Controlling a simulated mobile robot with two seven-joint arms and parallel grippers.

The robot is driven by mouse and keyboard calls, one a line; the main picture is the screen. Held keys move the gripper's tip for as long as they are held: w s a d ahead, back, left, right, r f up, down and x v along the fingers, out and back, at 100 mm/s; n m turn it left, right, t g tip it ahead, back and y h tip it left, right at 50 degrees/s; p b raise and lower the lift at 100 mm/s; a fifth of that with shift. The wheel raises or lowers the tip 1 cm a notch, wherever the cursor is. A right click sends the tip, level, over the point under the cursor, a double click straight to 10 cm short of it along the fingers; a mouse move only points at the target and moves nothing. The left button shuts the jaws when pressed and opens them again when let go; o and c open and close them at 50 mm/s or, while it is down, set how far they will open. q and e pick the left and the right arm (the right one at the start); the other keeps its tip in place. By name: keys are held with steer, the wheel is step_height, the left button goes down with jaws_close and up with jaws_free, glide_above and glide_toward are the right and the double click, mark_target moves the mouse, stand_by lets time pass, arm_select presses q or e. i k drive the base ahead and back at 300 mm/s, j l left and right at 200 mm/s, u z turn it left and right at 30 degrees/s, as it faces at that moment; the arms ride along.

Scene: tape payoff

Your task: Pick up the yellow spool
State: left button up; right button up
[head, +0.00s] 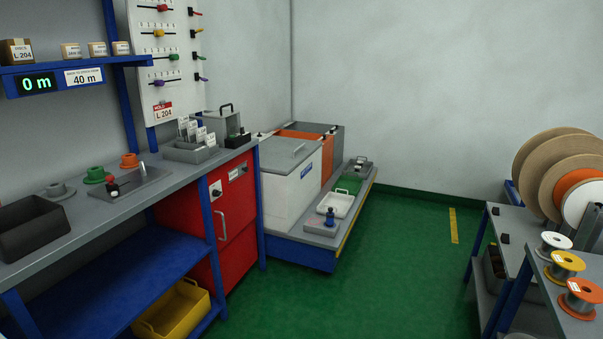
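The yellow spool (565,264) sits on a grey shelf top (541,262) at the right edge of the head view. It has yellow flanges, a pale label and a light core. A white spool (552,244) stands just behind it and an orange spool (580,297) just in front of it. Neither of my grippers is in view.
At left is a workbench with a black bin (30,228), coloured hubs and a red cabinet (190,206). A yellow crate (173,312) is below it. Large reels (548,165) stand behind the spools. The green floor (398,270) between is clear.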

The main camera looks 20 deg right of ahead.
mark_target(564, 266)
steer(key=i+z, duration=0.7)
steer(key=i+j+z, duration=0.1)
steer(key=z, duration=0.3)
steer(key=i+j+z, duration=0.1)
steer(key=i+z, duration=0.25)
steer(key=i+j+z, duration=0.15)
steer(key=z, duration=0.2)
steer(key=i+j+z, duration=0.35)
steer(key=k+l, duration=0.05)
steer(key=l, duration=0.05)
